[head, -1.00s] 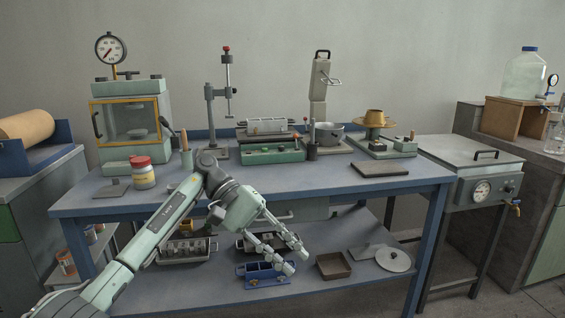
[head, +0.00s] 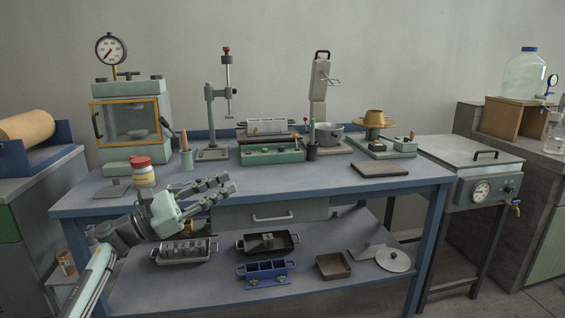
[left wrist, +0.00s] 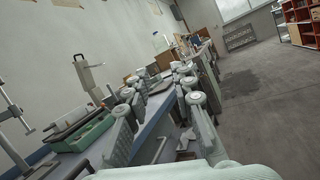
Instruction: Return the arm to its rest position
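My left gripper (head: 226,185) is pale green and grey, and it sits by the front edge of the blue bench (head: 310,190), pointing right in the head view. In the left wrist view its two fingers (left wrist: 160,105) stand apart with nothing between them, so it is open and empty. My left arm comes in from the lower left corner of the head view. My right arm and gripper show in neither view.
A jar with a red lid (head: 143,172) stands close behind the left gripper. The lower shelf (head: 210,283) holds a black pan (head: 268,243), a blue mould (head: 265,272) and a muffin-type tray (head: 184,250). The bench's front right is mostly clear.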

